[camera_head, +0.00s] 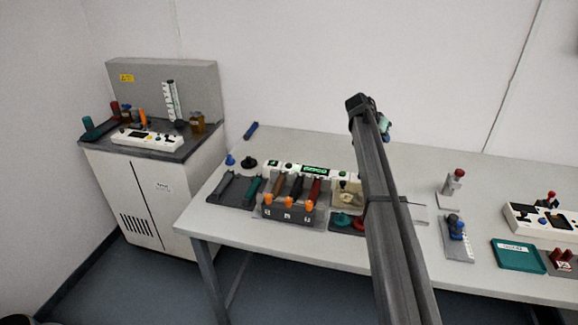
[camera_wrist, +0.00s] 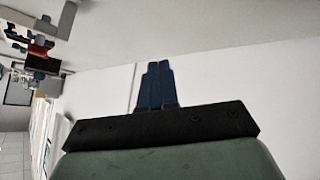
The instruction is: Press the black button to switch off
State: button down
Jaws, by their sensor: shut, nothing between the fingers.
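My gripper (camera_wrist: 158,68) shows in the wrist view with its two dark blue fingers together and nothing between them. It points at a plain pale wall. In the head view my arm rises across the middle right of the table, and the gripper end is mostly hidden behind it. A white control panel with a green display (camera_head: 314,170) stands at the table's back, partly hidden by tools and my arm. Another white control panel (camera_head: 540,221) is at the right, and one (camera_head: 147,140) is on the left cabinet. I cannot tell which small control is the black button.
The long grey table (camera_head: 420,165) carries a rack of orange-tipped tools (camera_head: 288,213), a small stand with a red top (camera_head: 453,184), a blue-knobbed device (camera_head: 457,235) and a teal tray (camera_head: 520,256). A round black piece (camera_head: 249,163) lies at the left. The cabinet (camera_head: 150,190) stands left.

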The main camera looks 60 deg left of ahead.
jog(key=s+a+n, duration=0.2)
jog(key=s+a, duration=0.8)
jog(key=s, duration=0.5)
jog(key=r+n, duration=0.2)
jog(key=n, duration=0.1)
send_over(286, 165)
jog(key=shift+d+f, duration=0.1)
jog(key=shift+f, duration=0.1)
jog(key=shift+f, duration=0.1)
jog(key=shift+f, duration=4.35)
jog(key=shift+f, duration=0.85)
jog(key=shift+r, duration=0.9)
jog(key=shift+r, duration=2.5)
